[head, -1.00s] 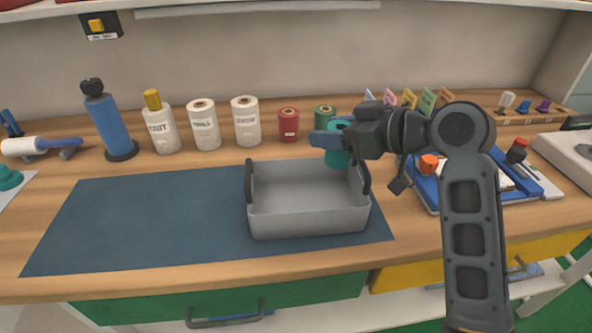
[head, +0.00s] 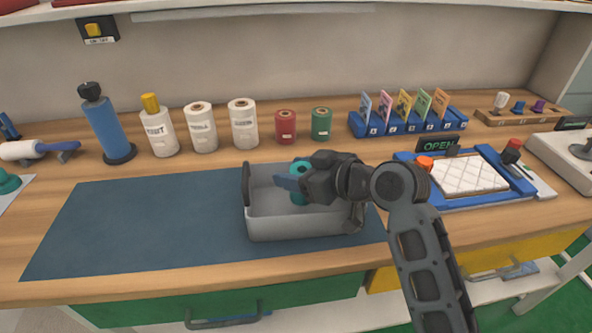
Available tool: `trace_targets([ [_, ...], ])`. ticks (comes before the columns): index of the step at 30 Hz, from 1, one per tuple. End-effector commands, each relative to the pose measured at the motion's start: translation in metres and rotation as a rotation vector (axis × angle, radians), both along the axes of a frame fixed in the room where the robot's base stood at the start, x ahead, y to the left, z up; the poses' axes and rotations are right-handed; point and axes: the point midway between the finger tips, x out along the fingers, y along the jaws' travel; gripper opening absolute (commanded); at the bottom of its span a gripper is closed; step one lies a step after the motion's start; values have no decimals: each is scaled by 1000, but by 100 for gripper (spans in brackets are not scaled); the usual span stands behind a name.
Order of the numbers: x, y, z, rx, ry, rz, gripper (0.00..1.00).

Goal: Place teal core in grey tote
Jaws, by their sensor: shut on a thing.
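The grey tote (head: 302,228) stands on the dark blue mat, with dark handles at its left and right ends. My gripper (head: 293,182) reaches in from the right over the tote. It is shut on the teal core (head: 300,168), which is upright and partly hidden by a blue finger. The core's lower part appears within the tote's opening. I cannot tell whether it touches the tote floor. My gripper and wrist hide part of the tote's right side.
Red (head: 286,126) and green (head: 322,123) spools and several white spools stand behind the tote. A blue card rack (head: 408,123) is at the back right. A blue-framed tray (head: 470,176) lies right. The mat (head: 140,225) is clear on the left.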

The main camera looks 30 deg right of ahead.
Motion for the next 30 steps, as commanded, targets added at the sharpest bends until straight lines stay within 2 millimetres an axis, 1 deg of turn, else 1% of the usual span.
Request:
trace_targets([
  [15, 0, 0, -12, 1, -1, 0, 24],
  [18, 0, 0, -11, 0, -1, 0, 24],
  [19, 0, 0, -12, 1, 0, 0, 57],
  [26, 0, 0, -11, 0, 0, 0, 79],
  [30, 0, 0, -11, 0, 0, 0, 80],
])
